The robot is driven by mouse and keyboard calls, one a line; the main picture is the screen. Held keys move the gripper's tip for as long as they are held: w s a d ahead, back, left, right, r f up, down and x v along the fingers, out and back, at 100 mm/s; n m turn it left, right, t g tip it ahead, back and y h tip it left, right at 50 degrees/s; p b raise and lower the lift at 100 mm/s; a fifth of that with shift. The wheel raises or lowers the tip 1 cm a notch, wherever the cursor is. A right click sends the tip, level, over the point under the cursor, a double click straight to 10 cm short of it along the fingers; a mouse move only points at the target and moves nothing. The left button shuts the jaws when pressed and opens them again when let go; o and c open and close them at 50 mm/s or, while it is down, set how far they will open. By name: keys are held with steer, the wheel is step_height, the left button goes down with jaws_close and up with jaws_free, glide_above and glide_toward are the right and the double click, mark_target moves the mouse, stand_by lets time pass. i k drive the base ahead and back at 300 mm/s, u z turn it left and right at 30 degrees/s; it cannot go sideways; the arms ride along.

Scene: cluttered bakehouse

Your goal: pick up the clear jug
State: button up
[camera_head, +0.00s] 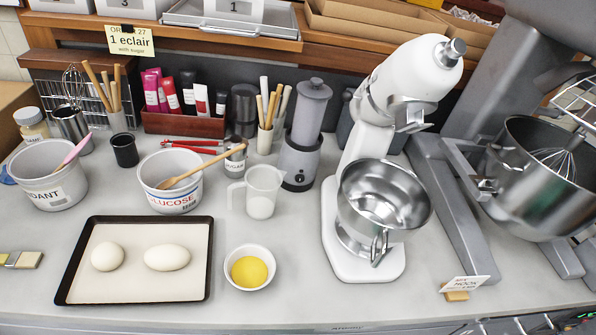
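The clear jug (262,192) stands upright on the grey counter, near the middle of the head camera view. It is see-through, with its handle on the left side and something white in its lower part. Its right side is close to the grey grinder-like appliance, and the glucose tub is to its left. My gripper does not show in this view.
A tub marked glucose (171,180) holds a wooden spoon. A bowl of yellow stuff (249,268) stands in front of the jug. A white stand mixer (372,170) is to the right, a dark-rimmed tray (136,292) with two pale dough pieces front left. Front counter is partly clear.

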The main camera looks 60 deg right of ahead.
mark_target(262, 183)
steer(key=z, duration=0.45)
steer(key=i, duration=0.9)
steer(key=z, duration=0.45)
steer(key=k, duration=0.75)
steer(key=z, duration=0.25)
steer(key=i, duration=0.75)
steer(key=u, duration=0.15)
